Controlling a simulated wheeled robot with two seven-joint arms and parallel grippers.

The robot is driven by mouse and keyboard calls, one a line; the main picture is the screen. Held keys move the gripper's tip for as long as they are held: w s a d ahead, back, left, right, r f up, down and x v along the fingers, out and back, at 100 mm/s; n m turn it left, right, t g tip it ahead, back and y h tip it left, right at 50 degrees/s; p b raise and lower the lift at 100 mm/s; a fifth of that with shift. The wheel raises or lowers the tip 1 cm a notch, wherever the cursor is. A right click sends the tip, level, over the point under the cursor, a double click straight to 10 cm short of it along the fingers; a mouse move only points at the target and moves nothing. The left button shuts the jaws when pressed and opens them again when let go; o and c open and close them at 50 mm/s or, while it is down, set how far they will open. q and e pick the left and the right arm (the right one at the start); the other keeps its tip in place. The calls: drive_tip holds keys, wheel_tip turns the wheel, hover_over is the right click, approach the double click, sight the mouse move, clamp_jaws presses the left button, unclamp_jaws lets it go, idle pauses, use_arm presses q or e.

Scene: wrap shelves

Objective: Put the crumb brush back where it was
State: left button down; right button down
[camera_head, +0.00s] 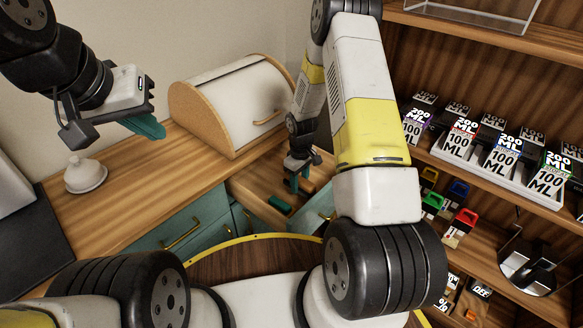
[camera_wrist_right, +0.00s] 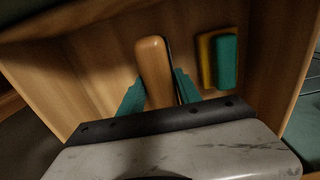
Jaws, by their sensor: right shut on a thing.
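The crumb brush (camera_wrist_right: 154,70) shows in the right wrist view as a rounded wooden piece with a dark edge. It lies between the two teal fingers of my right gripper (camera_wrist_right: 158,92), which is shut on it. My right gripper also shows in the head view (camera_head: 297,180), reaching down into the open drawer (camera_head: 248,190) under the counter. My gripper mostly hides the brush there. My left gripper (camera_head: 147,128) hangs over the counter at the left, with no object visible in it. Its finger gap cannot be made out.
A green and yellow sponge (camera_wrist_right: 222,60) lies in the drawer beside the brush; it also shows in the head view (camera_head: 280,204). A bread box (camera_head: 235,100) and a white lidded dish (camera_head: 86,175) stand on the counter. Shelves with boxes (camera_head: 490,145) fill the right side.

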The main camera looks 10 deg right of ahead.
drive_tip(key=shift+f, duration=1.4)
drive_tip(key=shift+f, duration=0.1)
drive_tip(key=c, duration=0.8)
unclamp_jaws()
drive_tip(key=shift+c, duration=0.2)
